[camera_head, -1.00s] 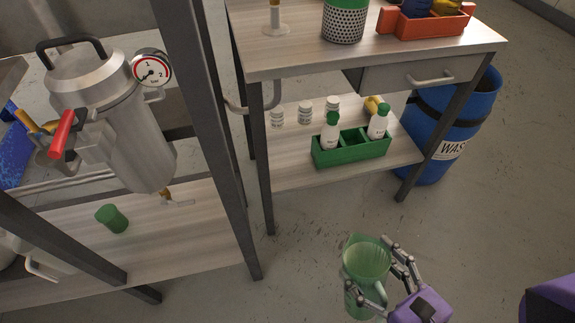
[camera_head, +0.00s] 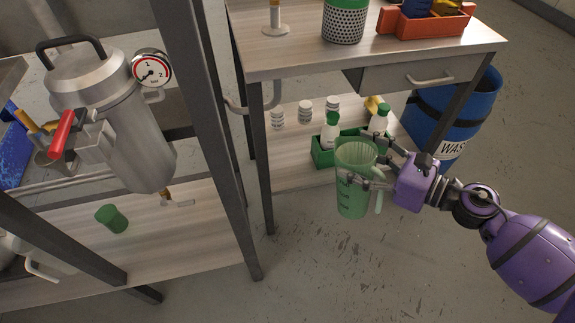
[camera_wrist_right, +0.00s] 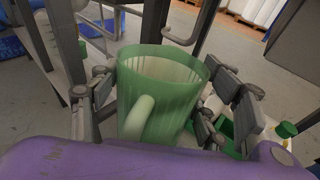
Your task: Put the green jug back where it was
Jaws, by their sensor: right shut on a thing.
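The green jug (camera_head: 353,190) is translucent and upright, with its handle toward my right arm. My right gripper (camera_head: 366,168) is shut on it and holds it in the air in front of the lower shelf of the table. In the right wrist view the jug (camera_wrist_right: 163,88) sits between the two fingers, its open top facing the camera and its handle nearest. The jug and gripper hide part of the green crate (camera_head: 322,155) on the lower shelf. My left gripper is not in view.
White bottles with green caps (camera_head: 330,133) stand in the crate, with small white jars (camera_head: 305,111) behind. A blue waste barrel (camera_head: 470,110) stands right of the table. A steel vessel with a gauge (camera_head: 125,130) and dark frame posts (camera_head: 205,130) are at left.

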